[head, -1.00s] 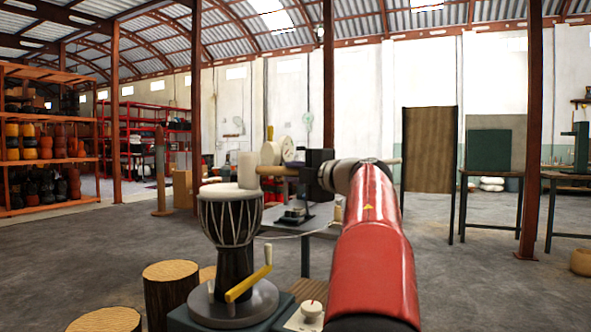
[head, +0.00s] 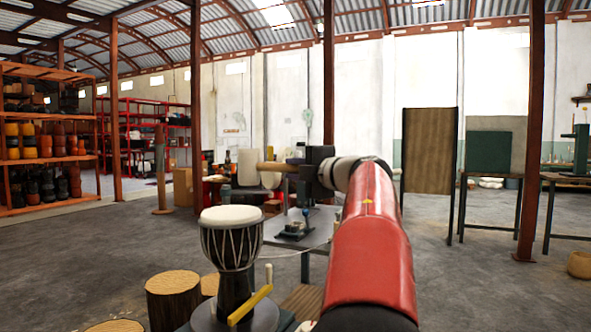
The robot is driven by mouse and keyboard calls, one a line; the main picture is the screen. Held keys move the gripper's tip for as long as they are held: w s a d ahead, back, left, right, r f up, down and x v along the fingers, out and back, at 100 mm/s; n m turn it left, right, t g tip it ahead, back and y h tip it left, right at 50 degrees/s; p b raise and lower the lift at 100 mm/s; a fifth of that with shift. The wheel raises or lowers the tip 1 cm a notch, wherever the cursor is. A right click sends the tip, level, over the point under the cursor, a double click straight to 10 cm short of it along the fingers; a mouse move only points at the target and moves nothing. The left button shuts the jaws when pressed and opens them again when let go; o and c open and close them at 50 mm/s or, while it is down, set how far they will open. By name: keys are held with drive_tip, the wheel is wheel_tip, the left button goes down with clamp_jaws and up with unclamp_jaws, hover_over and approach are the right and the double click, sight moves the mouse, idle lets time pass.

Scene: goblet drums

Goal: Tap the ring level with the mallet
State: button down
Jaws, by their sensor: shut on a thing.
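The goblet drum (head: 234,248) stands upright on a round turntable at lower centre-left, with a pale skin on top and white cords down its dark body. The ring at its rim is too small to make out apart from the skin and cords. My gripper (head: 305,168) is shut on the mallet's wooden handle (head: 275,167). The mallet's pale cylindrical head (head: 247,168) points left, above the drum in the picture, with a visible gap to the skin. My fingertips are hard to make out.
A yellow crank (head: 250,305) sticks out at the turntable's front. Log stumps (head: 172,290) stand left of it. A grey table (head: 318,228) with small tools is behind. Open floor lies to the left and right.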

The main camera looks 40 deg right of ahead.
wheel_tip(320, 180, down, 8)
drive_tip(key=b, duration=0.6)
wheel_tip(320, 180, up, 8)
drive_tip(key=p, duration=0.8)
drive_tip(key=shift+r, duration=0.15)
